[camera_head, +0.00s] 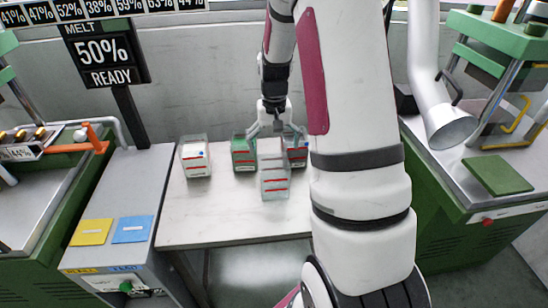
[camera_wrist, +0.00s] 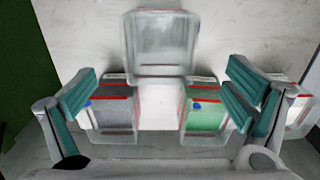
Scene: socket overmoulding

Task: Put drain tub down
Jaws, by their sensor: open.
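A clear, whitish tub with red stripes (camera_head: 274,184) is at the front of the pale table, nearer to me than the other tubs. In the wrist view, the clear tub (camera_wrist: 160,45) is at the top middle, beyond the fingers. It looks upright and no finger touches it. I take it for the drain tub, but its label is not readable. My gripper (camera_head: 276,131) is open above the back of the table, behind the clear tub. In the wrist view, my gripper's teal fingers (camera_wrist: 160,92) are spread wide with nothing held between them.
A green tub (camera_head: 243,155), a dark tub with red (camera_head: 298,155) and a white tub (camera_head: 195,160) stand in the back row on the table (camera_head: 215,222). The table's front left is clear. Green machines (camera_head: 470,215) flank it. A grey wall is behind.

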